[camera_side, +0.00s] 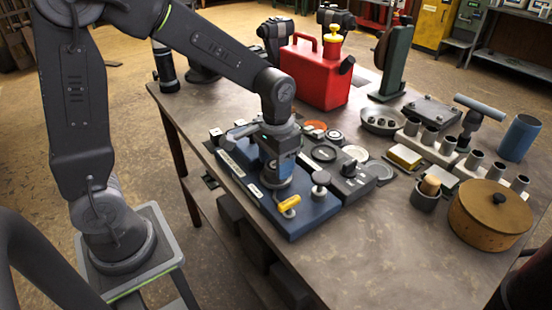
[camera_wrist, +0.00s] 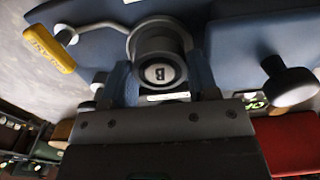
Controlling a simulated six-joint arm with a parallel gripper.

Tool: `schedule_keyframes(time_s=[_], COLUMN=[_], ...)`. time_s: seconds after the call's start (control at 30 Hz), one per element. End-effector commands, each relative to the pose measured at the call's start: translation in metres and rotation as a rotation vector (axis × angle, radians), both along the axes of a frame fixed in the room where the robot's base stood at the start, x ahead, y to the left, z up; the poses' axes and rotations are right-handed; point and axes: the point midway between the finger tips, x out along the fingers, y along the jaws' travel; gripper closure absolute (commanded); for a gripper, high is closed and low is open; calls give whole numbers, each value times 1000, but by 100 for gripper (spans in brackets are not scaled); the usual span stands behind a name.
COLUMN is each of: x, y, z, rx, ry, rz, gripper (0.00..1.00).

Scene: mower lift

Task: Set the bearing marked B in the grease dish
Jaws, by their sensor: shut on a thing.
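The bearing marked B (camera_wrist: 163,73) shows in the wrist view as a round grey piece with a dark ring and a pale face lettered B. My gripper (camera_wrist: 160,82) is shut on it, one blue finger on each side. In the side view my gripper (camera_side: 277,172) points down over the blue board (camera_side: 310,218), and the bearing is mostly hidden there. A grey round holder (camera_wrist: 158,28) is directly behind the bearing; I cannot tell whether they touch.
A red can (camera_side: 314,75) is behind. A metal bowl of small parts (camera_side: 383,121), upright tubes (camera_side: 474,160) and a round wooden box (camera_side: 490,215) occupy the right. The front table is clear.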

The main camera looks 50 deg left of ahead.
Motion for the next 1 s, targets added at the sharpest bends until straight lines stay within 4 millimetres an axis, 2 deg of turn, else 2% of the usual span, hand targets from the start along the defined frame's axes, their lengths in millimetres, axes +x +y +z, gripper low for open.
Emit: schedule_keyframes(time_s=[0.87, 0.9, 1.0], x=[0, 0, 0], y=[0, 0, 0], z=[-12, -12, -12], rx=[0, 0, 0], ry=[0, 0, 0], rz=[0, 0, 0], gripper=[75, 45, 35])
